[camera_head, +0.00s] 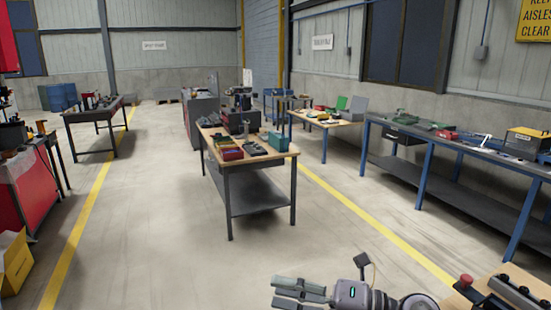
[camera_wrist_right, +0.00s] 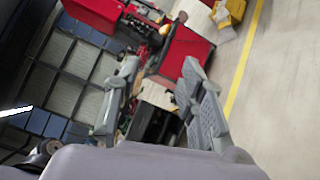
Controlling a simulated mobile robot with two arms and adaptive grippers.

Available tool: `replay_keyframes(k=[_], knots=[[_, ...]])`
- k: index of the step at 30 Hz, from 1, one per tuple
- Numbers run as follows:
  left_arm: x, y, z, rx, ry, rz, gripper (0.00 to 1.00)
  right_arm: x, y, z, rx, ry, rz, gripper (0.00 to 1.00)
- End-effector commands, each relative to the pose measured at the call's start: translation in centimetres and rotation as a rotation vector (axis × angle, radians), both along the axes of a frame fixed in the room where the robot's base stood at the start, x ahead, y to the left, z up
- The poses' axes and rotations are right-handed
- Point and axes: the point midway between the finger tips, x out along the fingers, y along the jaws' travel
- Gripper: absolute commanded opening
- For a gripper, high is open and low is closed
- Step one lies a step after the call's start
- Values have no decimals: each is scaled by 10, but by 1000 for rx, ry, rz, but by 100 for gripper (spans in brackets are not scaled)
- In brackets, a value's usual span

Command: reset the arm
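My right gripper (camera_head: 300,290) shows at the bottom of the head view, coming in from the right and pointing left. It is open and empty, with a gap between its two fingers. In the right wrist view the two fingers of my right gripper (camera_wrist_right: 165,100) stand apart with nothing between them, and a red cabinet (camera_wrist_right: 188,52) shows beyond. My left gripper is in neither view.
A workbench (camera_head: 262,190) with bins stands mid-floor. A long blue-legged bench (camera_head: 440,145) runs along the right wall. A wooden tabletop (camera_head: 455,302) lies beside my right arm. A red cabinet (camera_head: 30,190) and a yellow box (camera_head: 14,262) stand left. The front floor is clear.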

Motion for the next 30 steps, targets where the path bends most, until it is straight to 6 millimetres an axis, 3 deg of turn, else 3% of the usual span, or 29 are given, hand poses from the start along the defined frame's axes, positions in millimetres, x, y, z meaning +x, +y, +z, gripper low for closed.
replay_keyframes(k=[3, 6, 8, 11, 14, 16, 20, 24, 27, 30], knots=[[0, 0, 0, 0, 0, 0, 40, 5, -8, 35, 301, 71, -143, 37], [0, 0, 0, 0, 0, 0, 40, 16, -33, 51, 525, 162, -297, 37], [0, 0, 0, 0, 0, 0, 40, 23, -53, 51, 645, 232, -400, 37], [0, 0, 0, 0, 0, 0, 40, 33, -92, 37, 817, 370, -590, 37], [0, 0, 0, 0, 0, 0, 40, 36, -131, 5, 951, 534, -792, 37], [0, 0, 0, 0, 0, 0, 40, 31, -156, -28, 1018, 664, -940, 37], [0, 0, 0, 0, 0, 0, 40, 3, -190, -100, 1084, 936, -1215, 37], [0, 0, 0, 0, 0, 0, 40, -54, -206, -177, 1059, 1250, -1485, 37], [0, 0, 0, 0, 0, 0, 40, -99, -206, -216, 1000, 1443, -1627, 37], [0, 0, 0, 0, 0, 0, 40, -140, -201, -242, 928, 1604, -1729, 37]])
